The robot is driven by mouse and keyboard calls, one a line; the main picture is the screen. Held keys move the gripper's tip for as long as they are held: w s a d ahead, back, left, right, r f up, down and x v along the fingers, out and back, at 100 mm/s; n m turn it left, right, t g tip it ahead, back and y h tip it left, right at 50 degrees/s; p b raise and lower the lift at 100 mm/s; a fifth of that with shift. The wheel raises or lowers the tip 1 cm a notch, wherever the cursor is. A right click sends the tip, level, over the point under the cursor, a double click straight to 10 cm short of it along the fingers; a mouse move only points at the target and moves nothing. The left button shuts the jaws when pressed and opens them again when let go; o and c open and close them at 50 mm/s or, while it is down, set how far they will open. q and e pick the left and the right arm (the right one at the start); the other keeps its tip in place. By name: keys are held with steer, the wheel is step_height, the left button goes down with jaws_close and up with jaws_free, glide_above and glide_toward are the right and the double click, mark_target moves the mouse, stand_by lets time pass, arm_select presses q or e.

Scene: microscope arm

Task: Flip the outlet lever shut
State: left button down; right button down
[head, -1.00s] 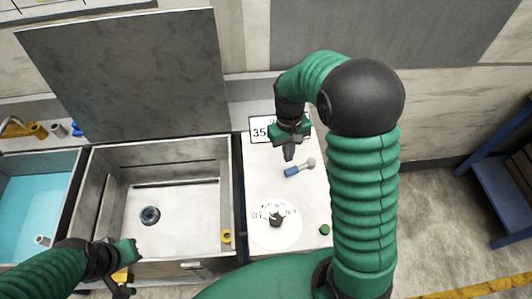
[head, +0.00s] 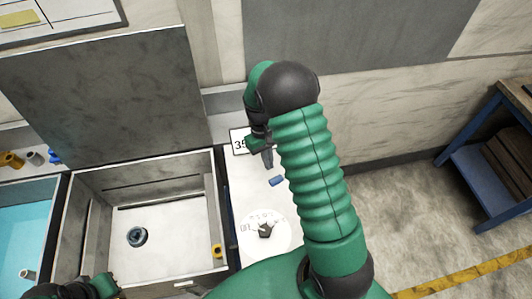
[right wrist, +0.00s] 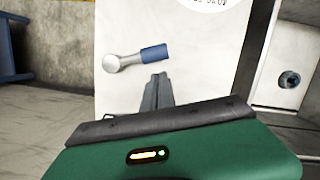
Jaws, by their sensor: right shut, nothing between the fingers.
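The outlet lever has a blue grip (head: 277,181) and lies on the white panel (head: 240,185) right of the empty basin. In the head view my arm hides its grey end. The right wrist view shows the whole lever, with the grey round pivot end (right wrist: 111,63) at left and the blue grip (right wrist: 154,52) at right. My right gripper (head: 267,160) is shut and empty, just beyond the blue grip in the head view. In the right wrist view its closed fingertips (right wrist: 158,80) point at the grip with a small gap in the picture. My left gripper (head: 104,287) is cut off at the bottom left; its fingers are unclear.
The grey basin (head: 176,262) has a dark drain (head: 137,236) and a raised lid (head: 100,90) behind it. A water-filled basin (head: 22,220) stands farther left. A blue shelf (head: 485,170) stands at right.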

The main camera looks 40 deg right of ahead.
mark_target(271, 177)
steer(key=x, duration=0.3)
steer(key=shift+s+d+f, duration=0.2)
steer(key=shift+f, duration=0.15)
steer(key=shift+a+f, duration=0.1)
steer(key=shift+f, duration=0.1)
steer(key=shift+a, duration=0.1)
steer(key=shift+r, duration=0.1)
steer(key=shift+s+n+p, duration=0.25)
steer(key=shift+n+p, duration=0.15)
